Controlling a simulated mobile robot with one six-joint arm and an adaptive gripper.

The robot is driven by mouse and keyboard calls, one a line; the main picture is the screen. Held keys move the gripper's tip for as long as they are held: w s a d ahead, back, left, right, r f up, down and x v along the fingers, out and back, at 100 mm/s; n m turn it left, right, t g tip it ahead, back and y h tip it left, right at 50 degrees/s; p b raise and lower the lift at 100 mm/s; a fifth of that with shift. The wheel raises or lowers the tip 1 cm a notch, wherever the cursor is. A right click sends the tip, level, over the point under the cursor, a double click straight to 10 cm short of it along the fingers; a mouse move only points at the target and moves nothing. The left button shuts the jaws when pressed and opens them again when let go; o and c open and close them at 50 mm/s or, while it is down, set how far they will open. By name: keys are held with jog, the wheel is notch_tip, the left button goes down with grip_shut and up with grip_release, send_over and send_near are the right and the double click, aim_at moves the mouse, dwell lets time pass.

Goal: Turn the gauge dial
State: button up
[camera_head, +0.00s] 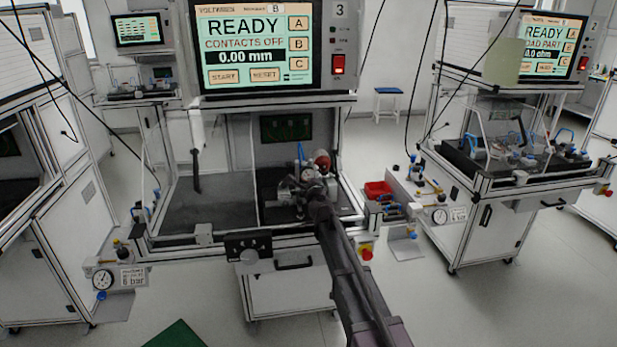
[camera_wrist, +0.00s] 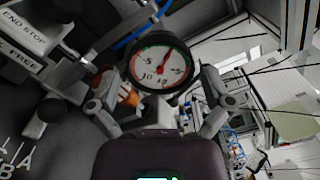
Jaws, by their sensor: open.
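The gauge dial (camera_wrist: 161,64) is a round white face with a black rim, dark numbers and a red pointer. It fills the upper middle of the wrist view. In the head view, a small pale round face (camera_head: 308,175) shows on the middle bench, just beyond the end of my arm; it looks like the same gauge. My gripper (camera_wrist: 158,88) is open, with one finger on each side of the dial's lower part in the picture. I cannot tell whether either finger touches the rim. In the head view, my gripper (camera_head: 312,192) partly hides the fixture around the gauge.
A screen (camera_head: 255,45) above the bench reads READY, CONTACTS OFF and 0.00 mm. A red part (camera_head: 322,160) sits close beside the gauge. A grey mat (camera_head: 210,203) lies clear on the left. A red bin (camera_head: 377,190) stands right. A blue tube (camera_wrist: 130,38) passes near the dial.

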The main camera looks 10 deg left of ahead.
jog(key=v, duration=1.1)
jog(key=shift+r, duration=0.1)
jog(key=s+d+f+n+g+h+p, duration=0.1)
jog(key=s+d+n+g, duration=0.4)
jog(key=s, duration=0.5)
jog(key=s+d+f+n+g+h+p, duration=0.2)
jog(key=s+d+f+n+g+p, duration=0.2)
jog(key=s+d+n, duration=0.5)
jog(key=s+d+f+n+g+h+p, duration=0.2)
jog(key=s+d+n+g+p, duration=0.3)
jog(key=s+d+g, duration=0.3)
jog(key=s+d+f+n, duration=0.1)
jog(key=s+d, duration=0.1)
jog(key=shift+s+f+n, duration=0.2)
jog(key=shift+s+n, duration=0.2)
dwell(2.2)
